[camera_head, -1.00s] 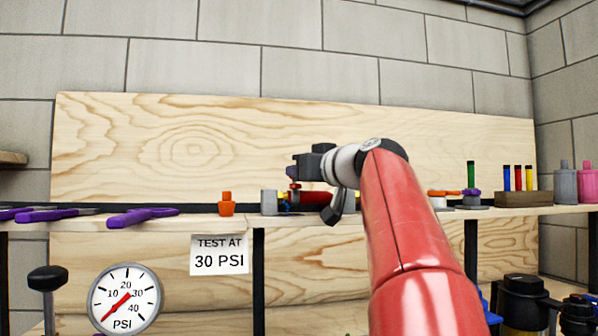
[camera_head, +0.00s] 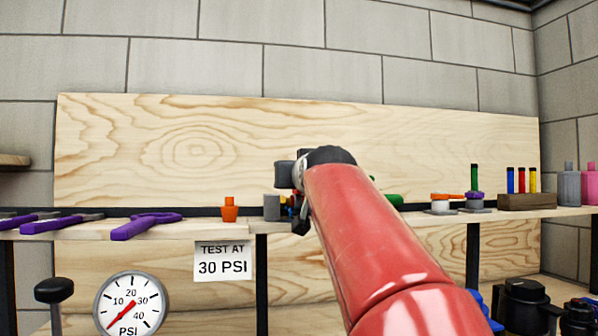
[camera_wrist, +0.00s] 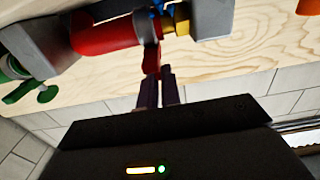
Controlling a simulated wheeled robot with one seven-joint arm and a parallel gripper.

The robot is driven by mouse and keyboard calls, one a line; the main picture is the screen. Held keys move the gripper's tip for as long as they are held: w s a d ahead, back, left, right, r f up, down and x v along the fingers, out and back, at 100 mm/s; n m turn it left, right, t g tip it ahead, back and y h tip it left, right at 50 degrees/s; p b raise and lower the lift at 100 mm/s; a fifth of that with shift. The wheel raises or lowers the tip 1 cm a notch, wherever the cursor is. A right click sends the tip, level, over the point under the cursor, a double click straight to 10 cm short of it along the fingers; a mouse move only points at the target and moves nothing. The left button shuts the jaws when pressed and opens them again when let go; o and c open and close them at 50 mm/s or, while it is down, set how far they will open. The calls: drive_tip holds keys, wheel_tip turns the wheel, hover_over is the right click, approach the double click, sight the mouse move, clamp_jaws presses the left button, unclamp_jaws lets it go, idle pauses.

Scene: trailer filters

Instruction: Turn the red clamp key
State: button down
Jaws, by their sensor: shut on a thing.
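The red clamp key (camera_wrist: 151,58) is a thin red handle in the wrist view, hanging from the red cylinder (camera_wrist: 100,35). The dark fingers of my gripper (camera_wrist: 158,78) are shut on the key's end. The cylinder lies between a grey block (camera_wrist: 40,38) at the left and another grey block (camera_wrist: 211,15) at the right, with a yellow fitting beside it. In the head view, my red arm hides the key, the fingertips and most of the cylinder.
Green fittings (camera_wrist: 30,88) sit beside the clamp. A pressure gauge (camera_head: 130,300) is below at the left. The wooden backboard stands behind.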

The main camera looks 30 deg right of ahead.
drive_tip(key=c, duration=1.6)
unclamp_jaws()
drive_tip(key=b+v, duration=0.1)
drive_tip(key=v, duration=0.6)
drive_tip(key=shift+s+b, duration=0.4)
drive_tip(key=shift+a, duration=0.15)
